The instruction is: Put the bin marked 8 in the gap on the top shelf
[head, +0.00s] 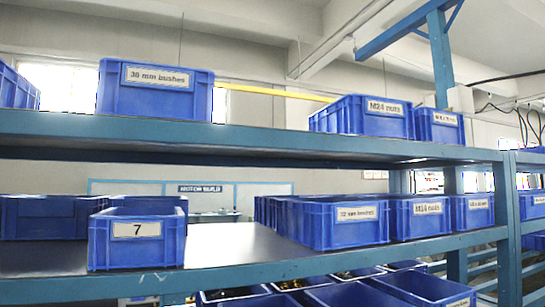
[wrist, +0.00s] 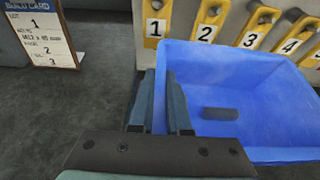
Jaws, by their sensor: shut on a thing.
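In the wrist view my gripper (wrist: 160,84) is shut on the left wall of a blue bin (wrist: 270,95). A small dark block (wrist: 220,114) lies inside this bin. No marking shows on the bin from this side, so I cannot tell whether it is the one marked 8. In the head view the top shelf (head: 240,141) has an open gap between the bin labelled 30 mm bushes (head: 155,93) and the bin labelled M24 nuts (head: 362,117). My gripper and the held bin are not in the head view.
A bin marked 7 (head: 137,240) stands at the front of the lower shelf (head: 240,262), left of several labelled bins (head: 345,226). Another bin (head: 437,127) is right of M24 nuts. In the wrist view, yellow numbered tags (wrist: 205,25) and a card (wrist: 45,35) stand close to the held bin.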

